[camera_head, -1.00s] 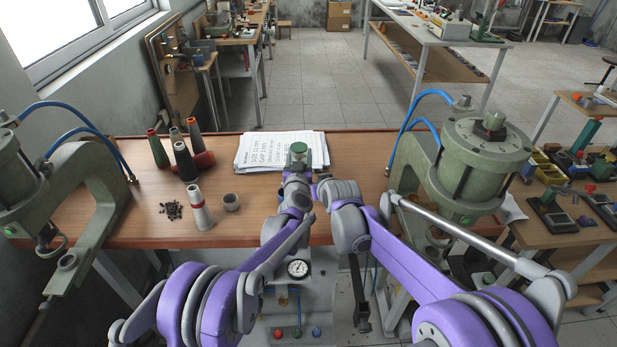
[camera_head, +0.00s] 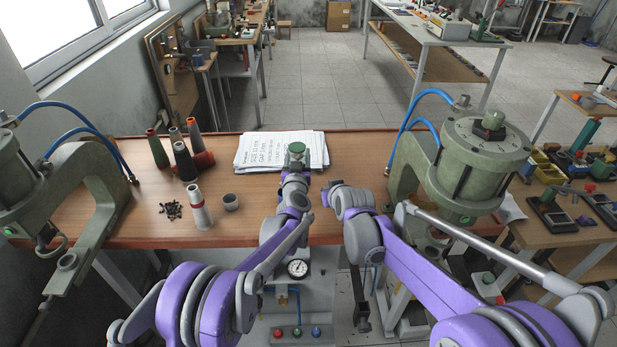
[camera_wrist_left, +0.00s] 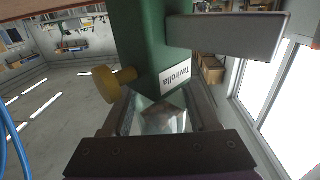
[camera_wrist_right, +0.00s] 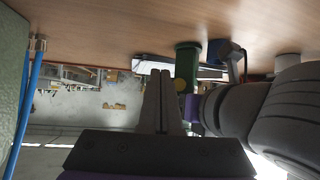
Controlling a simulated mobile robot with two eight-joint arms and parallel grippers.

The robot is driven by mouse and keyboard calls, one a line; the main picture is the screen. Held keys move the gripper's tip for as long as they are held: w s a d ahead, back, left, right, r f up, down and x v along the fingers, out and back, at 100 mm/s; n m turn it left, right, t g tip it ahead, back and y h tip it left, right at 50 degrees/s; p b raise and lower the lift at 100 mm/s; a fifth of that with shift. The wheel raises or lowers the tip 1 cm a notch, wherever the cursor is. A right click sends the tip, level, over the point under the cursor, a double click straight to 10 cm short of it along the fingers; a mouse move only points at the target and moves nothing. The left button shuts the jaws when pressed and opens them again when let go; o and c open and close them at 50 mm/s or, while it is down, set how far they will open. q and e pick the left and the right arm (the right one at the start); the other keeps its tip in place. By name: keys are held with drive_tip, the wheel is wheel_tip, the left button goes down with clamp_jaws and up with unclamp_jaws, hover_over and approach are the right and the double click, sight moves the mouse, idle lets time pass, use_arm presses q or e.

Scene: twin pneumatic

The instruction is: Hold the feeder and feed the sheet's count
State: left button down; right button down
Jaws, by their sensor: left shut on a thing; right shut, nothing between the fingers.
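My left gripper (camera_head: 297,168) is shut on a green feeder (camera_head: 299,148), held upright by the front of the sheet. In the left wrist view the feeder (camera_wrist_left: 148,35) has a "Tavirolla" label, a yellow knob and a pale grey arm. My left fingers (camera_wrist_left: 162,115) clasp its lower part. The printed sheet (camera_head: 268,150) lies on a paper stack; it seems to read "SIZE 10 MM" and "GAP 3 MM", with lower lines unclear. My right gripper (camera_head: 331,190) is shut and empty, to the right of the feeder. Its fingers (camera_wrist_right: 163,85) point toward the feeder (camera_wrist_right: 187,60) in the right wrist view.
Two green pneumatic presses (camera_head: 478,160) (camera_head: 85,180) flank the wooden table (camera_head: 240,190). A gauge (camera_head: 298,268) and buttons sit below the table front.

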drive_tip(key=shift+s+d+f+m, duration=0.1)
drive_tip(key=shift+f+m, duration=0.2)
drive_tip(key=shift+f, duration=0.2)
drive_tip(key=f+m+y, duration=0.1)
drive_tip(key=f+m, duration=0.1)
drive_tip(key=f+m+y, duration=0.1)
drive_tip(key=shift+s+d+f+g+y, duration=0.1)
drive_tip(key=shift+s+f+g+y, duration=0.2)
drive_tip(key=shift+s+f+g, duration=0.1)
drive_tip(key=shift+s+f+m+y, duration=0.1)
drive_tip(key=shift+f+m+y, duration=0.3)
drive_tip(key=shift+m, duration=0.5)
drive_tip(key=shift+s+m+y, duration=0.1)
drive_tip(key=shift+m+y, duration=0.4)
drive_tip(key=shift+y, duration=0.2)
drive_tip(key=shift+s+r+m+t+y, duration=0.1)
drive_tip(key=shift+m+t+y, duration=0.2)
drive_tip(key=shift+m+y, duration=0.25)
drive_tip(key=shift+s+d+r+m+y, duration=0.1)
drive_tip(key=shift+d+r+m+y, duration=0.2)
drive_tip(key=shift+m+y, duration=0.35)
drive_tip(key=r, duration=0.1)
drive_tip(key=d+m+t+y, duration=0.1)
drive_tip(key=r+m+t+y, duration=0.1)
drive_tip(key=shift+s+d+r, duration=0.3)
drive_tip(key=shift+r, duration=0.05)
drive_tip(key=shift+s+d+r+m+t+y, duration=0.15)
drive_tip(key=shift+d+r+m+t+y, duration=0.2)
drive_tip(key=shift+r+m+t, duration=0.25)
